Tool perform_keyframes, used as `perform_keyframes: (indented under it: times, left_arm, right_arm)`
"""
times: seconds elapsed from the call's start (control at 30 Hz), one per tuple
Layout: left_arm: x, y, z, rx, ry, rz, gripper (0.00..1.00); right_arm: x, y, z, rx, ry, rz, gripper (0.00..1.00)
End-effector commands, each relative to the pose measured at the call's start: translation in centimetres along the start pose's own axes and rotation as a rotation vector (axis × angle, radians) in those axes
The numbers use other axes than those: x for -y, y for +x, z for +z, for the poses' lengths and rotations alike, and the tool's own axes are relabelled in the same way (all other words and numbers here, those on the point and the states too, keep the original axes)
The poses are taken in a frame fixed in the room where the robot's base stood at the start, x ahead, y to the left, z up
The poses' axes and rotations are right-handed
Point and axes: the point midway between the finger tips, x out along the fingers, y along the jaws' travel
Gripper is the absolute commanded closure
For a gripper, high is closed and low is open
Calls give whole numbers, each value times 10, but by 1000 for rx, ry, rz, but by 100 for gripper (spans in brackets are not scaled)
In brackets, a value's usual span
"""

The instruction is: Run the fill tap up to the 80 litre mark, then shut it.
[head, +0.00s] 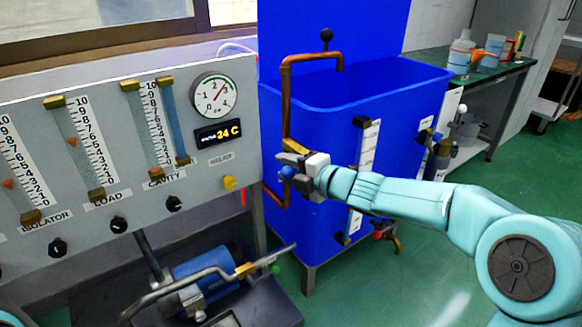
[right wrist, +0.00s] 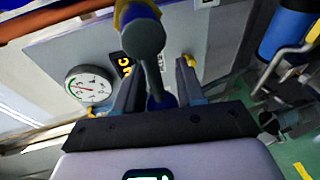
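The copper fill pipe (head: 286,95) rises beside the blue tank (head: 315,215) and bends over its rim. The tap with a blue ball knob (head: 288,172) sits low on this pipe. My right gripper (head: 296,162) is at the tap. In the right wrist view its fingers (right wrist: 157,85) stand apart, with a grey rod and a blue part between them. Whether they touch is unclear. The tank's white level scale (head: 369,148) is partly hidden behind my right arm, and its marks are too small to read. My left gripper is out of view.
A grey panel with flow tubes and a dial gauge (head: 214,95) stands left of the tank. A blue pump (head: 205,265) and bent grey pipe lie below. A red-handled drain tap (head: 385,236) is low on the tank. A green bench (head: 490,70) holds bottles behind.

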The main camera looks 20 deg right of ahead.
Motion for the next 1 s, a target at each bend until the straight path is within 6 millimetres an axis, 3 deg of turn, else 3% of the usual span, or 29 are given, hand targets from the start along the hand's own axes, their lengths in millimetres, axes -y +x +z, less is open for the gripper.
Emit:
perform_keyframes:
  times: [0.13, 0.27, 0.7, 0.83, 1.0]
  left_arm:
    - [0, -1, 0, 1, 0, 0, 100]
    - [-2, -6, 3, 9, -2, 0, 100]
    - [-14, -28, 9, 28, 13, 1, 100]
    - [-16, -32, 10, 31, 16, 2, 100]
    - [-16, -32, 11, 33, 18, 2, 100]
  right_arm:
    - [0, -5, 2, 5, 2, -2, 63]
    - [-2, -25, 3, 8, 2, -2, 63]
    - [-4, -136, 0, 5, 1, 0, 63]
    - [-3, -154, 0, 3, -1, 1, 63]
    - [-1, -164, -1, 0, -2, 0, 63]
